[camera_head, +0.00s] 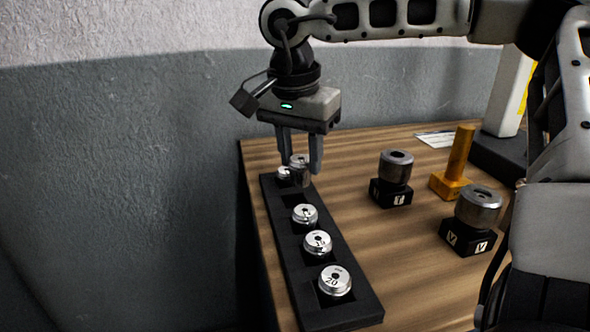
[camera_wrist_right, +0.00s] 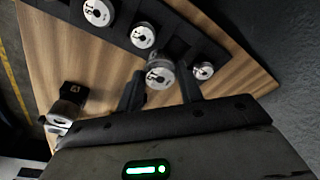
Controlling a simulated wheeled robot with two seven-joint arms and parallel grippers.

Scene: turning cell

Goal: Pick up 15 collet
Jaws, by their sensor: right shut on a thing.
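My right gripper (camera_head: 300,168) points down over the far part of a black rack (camera_head: 359,311). It is shut on a metal collet (camera_head: 299,162), which is raised above the rack between the two fingers. In the right wrist view, the held collet (camera_wrist_right: 159,75) sits between the fingertips (camera_wrist_right: 160,88); its face mark looks like 15 but is small. A smaller collet (camera_head: 284,174) sits in the rack's far end, partly behind a finger. Nearer collets sit at the middle (camera_head: 305,214), below it (camera_head: 318,242), and at the near end, marked 20 (camera_head: 334,281). My left gripper is not in view.
Two dark metal cylinders stand on black blocks, one at centre (camera_head: 396,167) and one at right (camera_head: 479,207). A yellow post (camera_head: 460,150) stands between them. A white card (camera_head: 436,139) lies behind. The wall is close left of the table (camera_head: 400,254).

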